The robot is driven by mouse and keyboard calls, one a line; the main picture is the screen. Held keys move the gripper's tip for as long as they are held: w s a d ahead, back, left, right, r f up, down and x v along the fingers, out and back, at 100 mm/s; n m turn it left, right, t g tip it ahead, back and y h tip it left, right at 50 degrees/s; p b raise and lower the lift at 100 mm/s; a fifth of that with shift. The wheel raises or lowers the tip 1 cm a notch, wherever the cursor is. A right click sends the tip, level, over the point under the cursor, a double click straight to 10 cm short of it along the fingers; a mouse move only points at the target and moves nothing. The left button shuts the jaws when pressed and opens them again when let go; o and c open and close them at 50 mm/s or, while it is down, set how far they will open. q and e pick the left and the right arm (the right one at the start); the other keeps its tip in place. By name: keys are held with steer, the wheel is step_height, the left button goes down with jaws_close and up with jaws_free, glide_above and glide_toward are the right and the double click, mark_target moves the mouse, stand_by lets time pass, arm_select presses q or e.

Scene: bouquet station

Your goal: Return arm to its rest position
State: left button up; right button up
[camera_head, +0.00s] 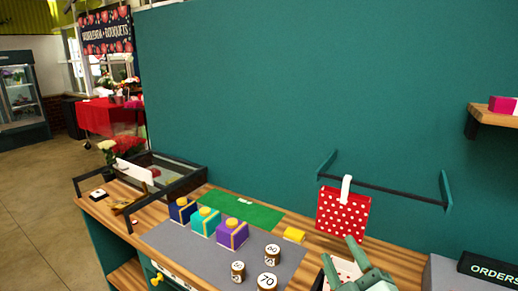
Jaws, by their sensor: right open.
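My right gripper (341,250) is at the lower right of the head view, above the wooden worktop (398,254). Its two pale green fingers are apart, and I see nothing between them. A red bag with white dots (342,214) is just behind and above the fingertips. Its white handle loop overlaps the dark rail on the teal wall; it appears to hang there. I cannot tell whether the gripper touches the bag. A pale card or box with red marks lies partly hidden behind the gripper. My left gripper is not in view.
On the grey mat (170,237) stand dark blue (181,210), teal (205,222) and purple (232,234) boxes, and several numbered round weights (267,282). An ORDERS box (490,268) stands at the right.

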steer(key=s+d+f+m+g+h, duration=0.2)
steer(key=s+d+f+g+h, duration=0.2)
steer(key=s+d+f+g, duration=0.45)
steer(key=s+d+f+m+g+h, duration=0.35)
steer(key=s+d+f+g, duration=0.2)
steer(key=s+f, duration=0.6)
steer(key=s+a+f+g+y+b, duration=0.15)
steer(key=f+b, duration=0.25)
steer(key=f, duration=1.3)
steer(key=a+f+y+b, duration=0.1)
steer(key=a+f+b, duration=0.25)
steer(key=f, duration=1.45)
steer(key=s+d+f+m+g+y+b, duration=0.1)
steer(key=s+f+m+g+b, duration=0.2)
steer(key=s+f, duration=1.7)
step_height(320, 180, down, 3)
steer(key=b, duration=0.4)
steer(key=shift+y, duration=0.4)
steer(key=shift+s+r+g, duration=0.1)
steer(key=shift+g, duration=0.25)
